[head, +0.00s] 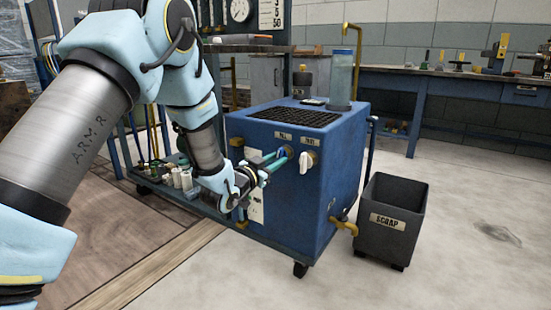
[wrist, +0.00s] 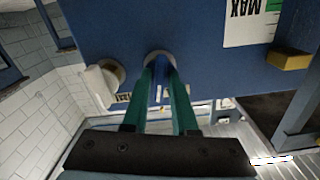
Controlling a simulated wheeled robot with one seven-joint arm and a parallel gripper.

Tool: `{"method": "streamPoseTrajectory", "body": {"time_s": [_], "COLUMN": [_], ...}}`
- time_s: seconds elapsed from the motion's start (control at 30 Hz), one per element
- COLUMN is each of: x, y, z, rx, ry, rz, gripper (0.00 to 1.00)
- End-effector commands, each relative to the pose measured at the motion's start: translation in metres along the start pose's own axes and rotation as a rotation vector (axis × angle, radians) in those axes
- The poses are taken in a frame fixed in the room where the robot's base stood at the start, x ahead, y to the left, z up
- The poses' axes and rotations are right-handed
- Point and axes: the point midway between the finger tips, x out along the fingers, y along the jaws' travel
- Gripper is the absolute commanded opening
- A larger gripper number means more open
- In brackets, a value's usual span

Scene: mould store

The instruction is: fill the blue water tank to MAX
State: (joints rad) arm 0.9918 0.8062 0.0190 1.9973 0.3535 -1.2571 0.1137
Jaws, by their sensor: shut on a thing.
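The blue water tank (head: 290,215) stands on a wheeled frame in the middle of the head view; its wall fills the top of the wrist view (wrist: 130,30). A white scale plate with MAX (wrist: 248,22) shows upside down in the wrist view; the water level cannot be read. A blue valve handle (wrist: 159,92) sits between the green fingers of my gripper (wrist: 161,72), which is shut on it. My gripper also shows in the head view (head: 277,160). A white valve handle (head: 305,161) is just right of it, apart from the fingers.
A brass tap (head: 346,224) juts from the tank's lower right side. A dark SCRAP bin (head: 390,225) stands right of the tank. A clear cylinder (head: 341,78) and a dark bottle (head: 302,80) stand on top. Floor at the front right is clear.

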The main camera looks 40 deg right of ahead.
Motion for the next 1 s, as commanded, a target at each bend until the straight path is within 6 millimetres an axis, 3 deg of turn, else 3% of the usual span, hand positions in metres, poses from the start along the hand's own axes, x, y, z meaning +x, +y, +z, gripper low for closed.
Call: {"method": "streamPoseTrajectory", "body": {"time_s": [0.4, 0.97, 1.0], "x": [-0.0002, -0.0002, -0.0002], "y": [0.0003, 0.0006, 0.0006], "z": [-0.0004, 0.0004, 0.0004], "rx": [-0.219, -0.258, -0.258], "ry": [-0.001, -0.001, -0.001], "rz": [0.0, 0.0, 0.0], "gripper": [0.0, 0.0, 0.27]}}
